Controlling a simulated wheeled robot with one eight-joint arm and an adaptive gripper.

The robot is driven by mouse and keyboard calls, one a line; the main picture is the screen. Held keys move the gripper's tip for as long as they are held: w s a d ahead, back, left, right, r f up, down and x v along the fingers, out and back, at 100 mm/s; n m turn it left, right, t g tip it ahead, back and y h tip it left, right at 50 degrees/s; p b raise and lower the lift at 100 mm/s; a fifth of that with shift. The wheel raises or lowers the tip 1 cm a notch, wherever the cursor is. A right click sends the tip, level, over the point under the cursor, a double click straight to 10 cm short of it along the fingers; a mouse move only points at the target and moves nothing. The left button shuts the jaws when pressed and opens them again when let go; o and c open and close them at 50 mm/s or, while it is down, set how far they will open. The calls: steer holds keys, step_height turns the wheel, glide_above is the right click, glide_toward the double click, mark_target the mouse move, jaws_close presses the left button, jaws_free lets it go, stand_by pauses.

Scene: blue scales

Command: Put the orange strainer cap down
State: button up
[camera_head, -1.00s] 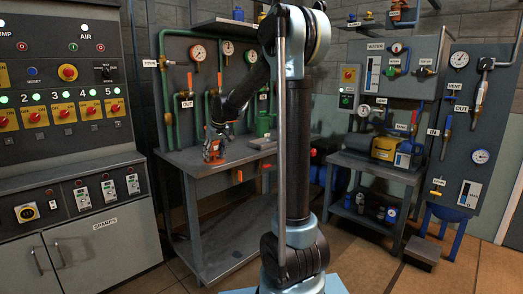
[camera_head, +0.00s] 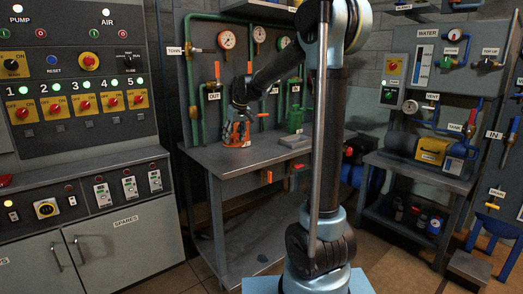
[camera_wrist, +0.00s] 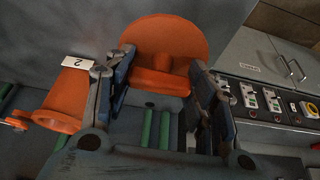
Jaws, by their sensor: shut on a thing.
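The orange strainer cap (camera_wrist: 165,36), a round disc with a raised knob, is in the wrist view between the two fingers of my gripper (camera_wrist: 161,68). My gripper is shut on it at the knob side. In the head view my gripper (camera_head: 238,118) is low over the workbench, with orange parts around and below it. The cap cannot be told apart there. An orange flared body (camera_wrist: 60,95) with a white "2" tag is left of the fingers in the wrist view. Whether the cap touches the bench is hidden.
The grey workbench (camera_head: 205,155) has bare top near its front edge. A flat grey block (camera_head: 289,141) and a green can (camera_head: 295,120) stand right of my gripper. Green pipes, gauges and orange-handled valves line the board behind. The control cabinet (camera_head: 80,185) is at left.

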mark_target(232, 143)
steer(key=f, duration=0.2)
steer(key=a+f, duration=0.1)
steer(key=f, duration=0.1)
steer(key=shift+s+f, duration=0.1)
steer(key=shift+f, duration=2.05)
steer(key=o, duration=1.4)
steer(key=shift+o, duration=0.2)
